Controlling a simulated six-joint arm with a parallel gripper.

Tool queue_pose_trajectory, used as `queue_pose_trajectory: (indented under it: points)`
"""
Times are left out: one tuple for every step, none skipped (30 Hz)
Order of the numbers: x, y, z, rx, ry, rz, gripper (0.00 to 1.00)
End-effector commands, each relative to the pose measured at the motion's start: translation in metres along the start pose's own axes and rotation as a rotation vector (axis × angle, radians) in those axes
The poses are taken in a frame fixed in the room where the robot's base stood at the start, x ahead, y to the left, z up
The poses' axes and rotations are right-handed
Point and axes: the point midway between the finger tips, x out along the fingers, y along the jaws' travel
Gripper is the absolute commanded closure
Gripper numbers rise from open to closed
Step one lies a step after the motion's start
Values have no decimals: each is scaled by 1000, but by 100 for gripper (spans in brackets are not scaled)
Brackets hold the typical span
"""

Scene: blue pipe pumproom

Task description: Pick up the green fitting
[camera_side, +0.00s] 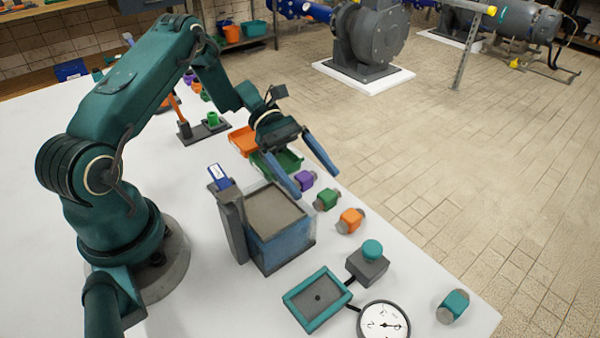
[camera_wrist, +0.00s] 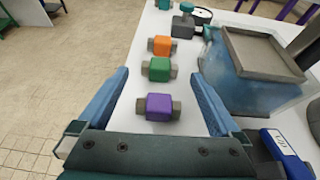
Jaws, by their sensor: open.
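The green fitting (camera_side: 326,198) lies on the white table between the purple fitting (camera_side: 304,181) and the orange fitting (camera_side: 350,220). The wrist view shows the green fitting (camera_wrist: 159,69) beyond the purple fitting (camera_wrist: 158,107) and nearer than the orange fitting (camera_wrist: 161,46). Each has a coloured middle and grey ends. My gripper (camera_side: 316,184) is open and empty, with its blue fingers spread above the row. In the wrist view its fingertips (camera_wrist: 160,78) stand wide on either side, with the purple and green fittings between them in the picture.
A blue box (camera_side: 285,240) with a grey top stands close beside the row. A teal fitting (camera_side: 453,306), a gauge (camera_side: 384,322), a teal-rimmed tray (camera_side: 300,312) and a teal-knobbed block (camera_side: 367,264) are near the front. Green (camera_side: 290,160) and orange (camera_side: 240,140) bins lie behind my gripper.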

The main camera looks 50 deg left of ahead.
Motion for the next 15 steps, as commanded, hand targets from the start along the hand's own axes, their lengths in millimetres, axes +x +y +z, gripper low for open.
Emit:
queue_pose_trajectory:
  points:
    - [8,-1,1,0,-1,-4,0]
    - [12,-1,1,0,-1,-4,0]
    - [16,0,1,1,-1,-3,0]
    - [19,0,1,1,-1,-3,0]
    - [22,-1,1,1,-1,-3,0]
    - [24,0,1,1,0,-2,0]
    - [26,0,0,2,1,-2,0]
    - [27,0,0,2,1,-2,0]
    - [28,0,0,2,1,-1,0]
    - [28,0,0,2,2,-1,0]
    - [29,0,0,1,2,-1,0]
    - [29,0,0,2,2,-1,0]
    - [29,0,0,2,2,0,0]
    - [28,0,0,2,2,0,0]
    - [28,0,0,2,2,0,0]
